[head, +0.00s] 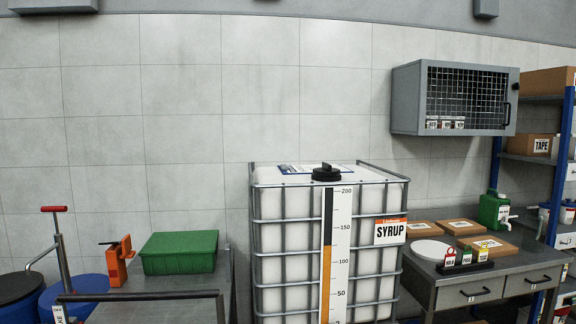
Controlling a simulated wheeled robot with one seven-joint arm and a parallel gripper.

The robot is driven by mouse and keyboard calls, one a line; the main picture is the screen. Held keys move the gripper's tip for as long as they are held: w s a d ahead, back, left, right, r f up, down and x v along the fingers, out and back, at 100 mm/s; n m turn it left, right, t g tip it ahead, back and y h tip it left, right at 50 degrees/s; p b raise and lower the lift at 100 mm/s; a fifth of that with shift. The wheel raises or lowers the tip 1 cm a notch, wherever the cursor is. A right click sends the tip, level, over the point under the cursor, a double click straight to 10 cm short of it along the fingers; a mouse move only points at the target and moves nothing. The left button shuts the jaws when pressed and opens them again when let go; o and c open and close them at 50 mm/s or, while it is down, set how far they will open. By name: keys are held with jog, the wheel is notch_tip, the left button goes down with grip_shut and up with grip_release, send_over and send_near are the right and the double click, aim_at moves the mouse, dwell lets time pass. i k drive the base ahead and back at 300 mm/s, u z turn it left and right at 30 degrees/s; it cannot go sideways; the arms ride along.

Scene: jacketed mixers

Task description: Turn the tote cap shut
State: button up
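The white tote (283,240) stands in a grey metal cage near the middle of the head view, with a SYRUP label (390,231) on its front right. The black tote cap (326,173) sits on top at the front edge, with a raised grip on it. I cannot tell from here how far the cap is turned. A level scale (336,250) runs down the tote's front below the cap, orange up to a little above 100. My gripper is not in view.
Left of the tote, a grey cart (160,297) with a handrail carries a green box (180,252) and an orange tool (119,261). On the right are a drawer bench (478,291), a shelf rack and a wall cabinet (455,97).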

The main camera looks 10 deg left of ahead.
aim_at(326, 170)
jog(key=u, duration=0.8)
jog(key=i, duration=0.7)
jog(key=u, duration=0.85)
